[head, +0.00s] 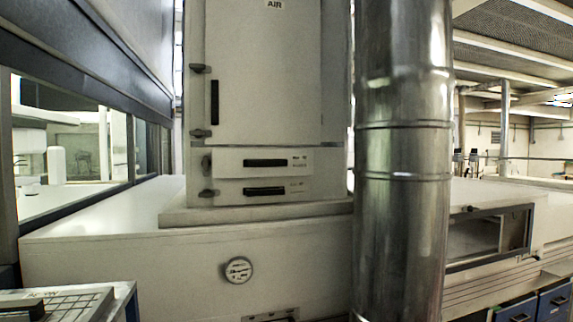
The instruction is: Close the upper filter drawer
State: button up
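The upper filter drawer (235,162) is a pale, wide front with a black handle (264,163) and small dark print at its right. It sits low in a pale cabinet (265,70) marked AIR. Its front seems to stand slightly proud of the cabinet, but how far is hard to tell from this angle. The lower drawer (230,192) lies directly beneath, with a similar black handle (264,191), and looks flush or nearly so. A latch (208,193) shows at the lower drawer's left. My gripper is not in view.
A thick metal duct (405,160) stands just right of the cabinet. Beneath is a broad white housing (130,250) with a round gauge (238,270). A gridded tray (75,303) is at bottom left. An open-fronted bay (488,236) and blue drawers (517,310) are at right.

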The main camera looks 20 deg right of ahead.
aim_at(226, 163)
jog(key=z, duration=0.05)
jog(key=i, duration=1)
jog(key=u, duration=0.4)
